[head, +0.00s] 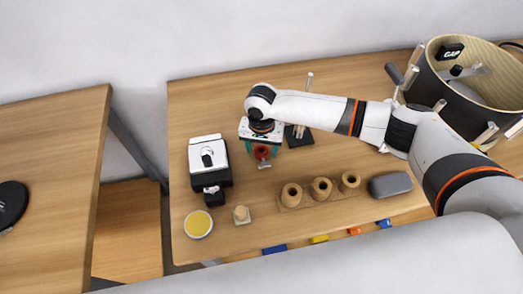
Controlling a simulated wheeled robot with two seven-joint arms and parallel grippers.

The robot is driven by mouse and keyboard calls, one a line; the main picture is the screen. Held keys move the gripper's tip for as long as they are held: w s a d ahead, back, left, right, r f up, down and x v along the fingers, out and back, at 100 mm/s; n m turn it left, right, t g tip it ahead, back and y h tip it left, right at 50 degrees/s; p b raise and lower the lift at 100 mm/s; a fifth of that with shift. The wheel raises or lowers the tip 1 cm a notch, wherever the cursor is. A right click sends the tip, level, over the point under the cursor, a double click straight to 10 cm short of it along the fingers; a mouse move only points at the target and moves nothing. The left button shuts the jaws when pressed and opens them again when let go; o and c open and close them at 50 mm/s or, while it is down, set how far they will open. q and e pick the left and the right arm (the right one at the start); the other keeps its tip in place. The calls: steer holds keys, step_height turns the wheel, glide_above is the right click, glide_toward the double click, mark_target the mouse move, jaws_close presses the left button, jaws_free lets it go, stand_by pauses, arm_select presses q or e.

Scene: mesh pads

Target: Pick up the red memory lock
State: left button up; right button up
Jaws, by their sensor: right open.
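The red memory lock (262,152) lies on the wooden table under my right gripper, and only part of its red body shows, with a small grey end at its front. My right gripper (262,147) points down over it, its two fingers apart on either side of the red part. I cannot tell whether the fingers touch it. My left gripper is not in view.
A white and black device (208,155) stands left of the gripper. A dark-based stand (299,136) is close on its right. In front are a wooden holder with three holes (320,190), a grey case (390,185), a yellow-topped round tin (198,223) and a small wooden peg (241,214). A large drum (447,105) is at right.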

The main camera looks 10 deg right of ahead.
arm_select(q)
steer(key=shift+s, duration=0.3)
arm_select(e)
steer(key=c, duration=1.1)
steer(key=shift+r, duration=0.15)
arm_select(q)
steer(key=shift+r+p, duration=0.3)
arm_select(e)
step_height(320, 180, up, 10)
